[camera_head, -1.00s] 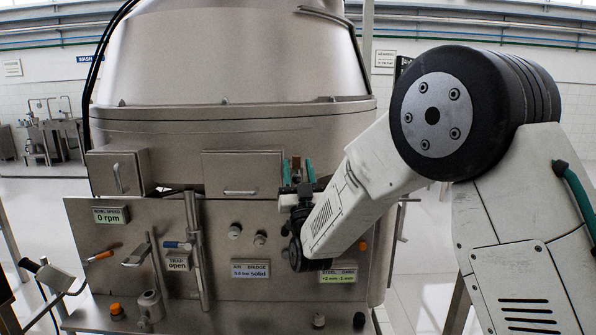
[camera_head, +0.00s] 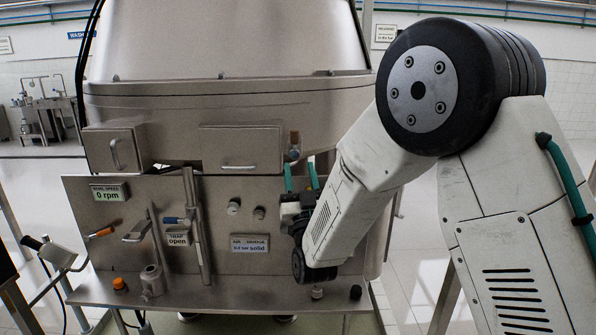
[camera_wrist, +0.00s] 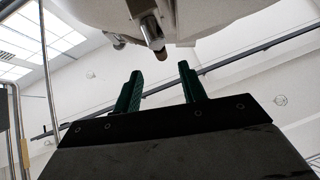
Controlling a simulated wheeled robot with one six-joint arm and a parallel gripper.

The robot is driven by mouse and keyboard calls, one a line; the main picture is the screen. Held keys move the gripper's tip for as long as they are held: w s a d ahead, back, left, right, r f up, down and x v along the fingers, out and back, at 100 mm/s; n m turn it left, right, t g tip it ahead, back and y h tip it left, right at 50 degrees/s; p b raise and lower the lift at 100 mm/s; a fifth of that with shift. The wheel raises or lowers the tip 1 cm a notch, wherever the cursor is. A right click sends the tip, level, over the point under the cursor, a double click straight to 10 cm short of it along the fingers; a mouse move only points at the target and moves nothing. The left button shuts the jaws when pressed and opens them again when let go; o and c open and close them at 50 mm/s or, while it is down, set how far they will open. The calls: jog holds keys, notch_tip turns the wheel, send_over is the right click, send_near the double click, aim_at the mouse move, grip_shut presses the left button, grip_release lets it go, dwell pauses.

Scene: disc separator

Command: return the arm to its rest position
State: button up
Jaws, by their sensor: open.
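My gripper (camera_head: 301,178) is in front of the right part of the steel separator (camera_head: 225,115), with its two green fingers pointing up. The fingers are apart and nothing shows between them. The wrist view shows the same open gripper (camera_wrist: 160,88) against the ceiling, below the underside of the machine. A small valve-like part with a brown tip (camera_head: 295,140) sits just above the fingers in the head view, and it seems apart from them. My arm is bent, its elbow at upper right.
A ledge with knobs (camera_head: 230,298) runs below.

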jog(key=w+a+f+n+g, duration=0.2)
jog(key=w+f+g, duration=0.1)
jog(key=f+g, duration=0.65)
jog(key=s+d+f+g, duration=0.4)
jog(key=s+f+g, duration=0.2)
jog(key=f, duration=0.1)
jog(key=s+d+r+m+g+h, duration=0.1)
jog(key=s+d+r+g, duration=0.2)
jog(key=s+d, duration=0.4)
jog(key=s+d+r+m+g+h, duration=0.1)
jog(key=s+d+r+g, duration=0.2)
jog(key=s, duration=1.4)
jog(key=s+d+r+m+g+h, duration=0.1)
jog(key=s+d+r+g+h, duration=0.1)
jog(key=s+d+r, duration=0.4)
jog(key=shift+s+d+g, duration=0.55)
jog(key=shift+s+d, duration=2.25)
jog(key=shift+s, duration=0.55)
jog(key=shift+r, duration=0.1)
